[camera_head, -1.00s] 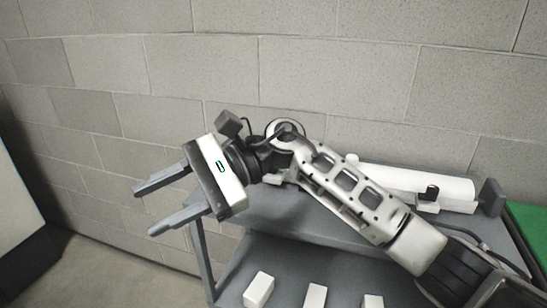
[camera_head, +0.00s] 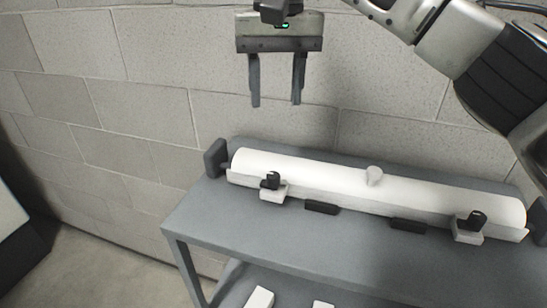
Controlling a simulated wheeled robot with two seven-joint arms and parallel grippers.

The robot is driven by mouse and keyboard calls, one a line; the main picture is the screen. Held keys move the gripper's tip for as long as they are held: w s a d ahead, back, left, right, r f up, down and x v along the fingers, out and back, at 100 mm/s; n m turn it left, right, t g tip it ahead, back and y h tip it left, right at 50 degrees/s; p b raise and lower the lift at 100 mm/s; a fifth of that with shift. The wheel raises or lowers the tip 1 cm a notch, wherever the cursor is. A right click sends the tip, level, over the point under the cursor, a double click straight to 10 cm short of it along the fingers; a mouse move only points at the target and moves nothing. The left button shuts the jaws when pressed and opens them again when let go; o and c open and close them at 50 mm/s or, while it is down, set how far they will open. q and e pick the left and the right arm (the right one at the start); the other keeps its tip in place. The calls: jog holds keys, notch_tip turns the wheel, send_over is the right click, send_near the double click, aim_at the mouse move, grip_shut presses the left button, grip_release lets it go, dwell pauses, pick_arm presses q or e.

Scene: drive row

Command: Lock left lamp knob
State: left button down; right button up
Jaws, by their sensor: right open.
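A long white lamp tube (camera_head: 320,176) lies in a holder along the back of the grey table. The left lamp knob (camera_head: 271,181) is a small black knob on a white block at the tube's left front. A matching right knob (camera_head: 474,221) sits on a white block at the right front. My right gripper (camera_head: 277,101) is open and empty, fingers pointing down. It hangs in front of the wall, above the left part of the lamp and clear of it. My left gripper is not in view.
Dark end brackets stand at the lamp's ends, the left one (camera_head: 215,158) near the table corner. White blocks (camera_head: 260,298) lie on the lower shelf. The front tabletop (camera_head: 300,240) is bare.

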aim_at(274, 174)
jog(key=f, duration=1.4)
jog(key=shift+s+a+f, duration=0.15)
jog(key=shift+s+f, duration=0.2)
jog(key=shift+f, duration=0.05)
grip_shut()
